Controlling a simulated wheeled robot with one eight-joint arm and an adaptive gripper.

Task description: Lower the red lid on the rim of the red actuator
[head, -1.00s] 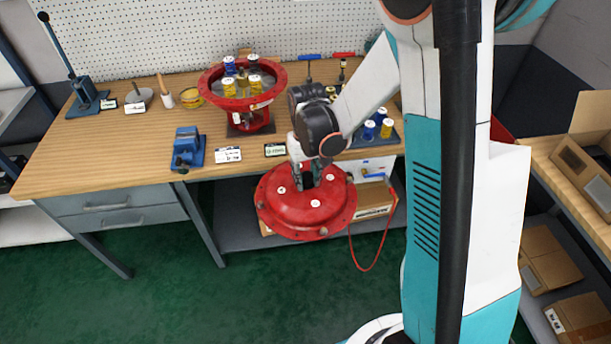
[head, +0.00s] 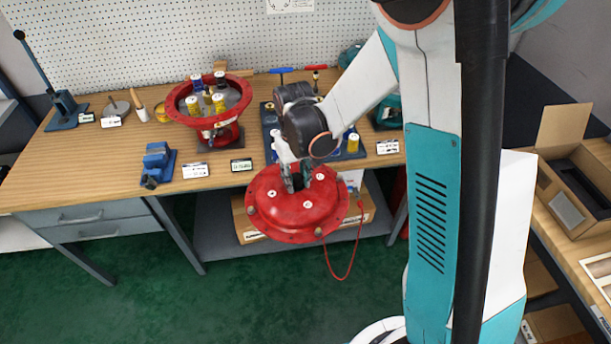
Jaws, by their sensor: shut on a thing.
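The red lid (head: 281,214) is a wide round dome with a bolt flange and white dots on top. My gripper (head: 297,183) is shut on the middle of the lid's top and holds it in the air in front of the bench's front edge. The red actuator (head: 221,134) stands on the bench, left of and behind the lid. It is an open bowl with a wide flanged rim, and yellow and blue cylinders stand up inside it. The lid is apart from the rim. The lid's underside and the exact grip point are hidden.
A blue vise (head: 157,164) stands on the bench left of the actuator. A blue tray (head: 268,118) with tools and cylinders lies behind my gripper. Label cards (head: 196,171) lie along the front edge. A red cord (head: 350,262) hangs below the bench.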

